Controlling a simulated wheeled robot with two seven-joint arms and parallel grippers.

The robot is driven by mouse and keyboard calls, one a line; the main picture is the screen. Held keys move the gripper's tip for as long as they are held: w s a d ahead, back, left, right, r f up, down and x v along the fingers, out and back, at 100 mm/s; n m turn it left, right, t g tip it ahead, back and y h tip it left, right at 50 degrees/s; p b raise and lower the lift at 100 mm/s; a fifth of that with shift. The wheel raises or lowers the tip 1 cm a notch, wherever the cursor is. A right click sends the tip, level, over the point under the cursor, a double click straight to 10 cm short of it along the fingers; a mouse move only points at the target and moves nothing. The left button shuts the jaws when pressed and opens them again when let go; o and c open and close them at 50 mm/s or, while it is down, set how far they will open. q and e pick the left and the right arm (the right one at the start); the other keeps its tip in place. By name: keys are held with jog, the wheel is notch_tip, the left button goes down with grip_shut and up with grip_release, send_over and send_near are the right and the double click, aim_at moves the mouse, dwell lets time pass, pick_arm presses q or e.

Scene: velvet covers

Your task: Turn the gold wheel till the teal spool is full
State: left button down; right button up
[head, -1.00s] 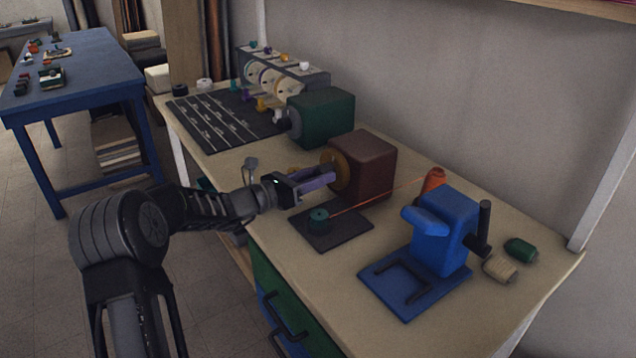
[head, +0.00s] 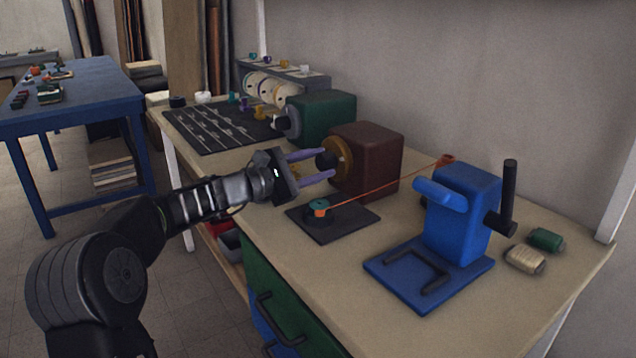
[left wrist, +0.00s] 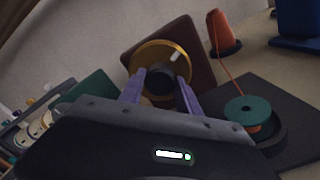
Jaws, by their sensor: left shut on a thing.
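The gold wheel (head: 346,157) is on the front of a brown box (head: 377,160). My left gripper (head: 326,167) has its two purple fingers on either side of the wheel's black hub (head: 327,160) and is shut on it. The left wrist view shows the wheel (left wrist: 176,57) and hub (left wrist: 159,82) between the fingertips. The teal spool (head: 317,204) stands on a dark base plate (head: 345,228). Some orange thread shows below its teal top (left wrist: 247,109); how full it is cannot be told. My right gripper is out of view.
Orange thread runs from the spool to an orange cone (left wrist: 220,33), mostly hidden in the head view behind a blue cranked machine (head: 460,220). A green box (head: 325,118) stands behind the brown one. Green (head: 546,239) and cream (head: 525,259) spools lie at right.

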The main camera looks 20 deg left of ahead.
pick_arm(q)
jog(key=m+b, duration=0.6)
jog(key=b, duration=0.1)
jog(key=m+b, duration=0.3)
jog(key=b, duration=0.1)
jog(key=shift+f, duration=0.25)
jog(key=m+b, duration=0.4)
jog(key=shift+m, duration=0.4)
jog(key=shift+r+m+b, duration=0.15)
jog(key=shift+m+b, duration=0.35)
jog(key=shift+m, duration=0.2)
jog(key=shift+m+b, duration=0.35)
jog(key=shift+m, duration=0.85)
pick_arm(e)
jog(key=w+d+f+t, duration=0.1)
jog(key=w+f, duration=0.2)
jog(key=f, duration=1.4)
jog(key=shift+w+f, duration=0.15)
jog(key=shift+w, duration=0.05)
pick_arm(q)
jog(key=shift+r, duration=0.1)
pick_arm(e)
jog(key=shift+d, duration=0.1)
pick_arm(q)
jog(key=c, duration=0.9)
grip_release()
jog(key=shift+o, duration=0.2)
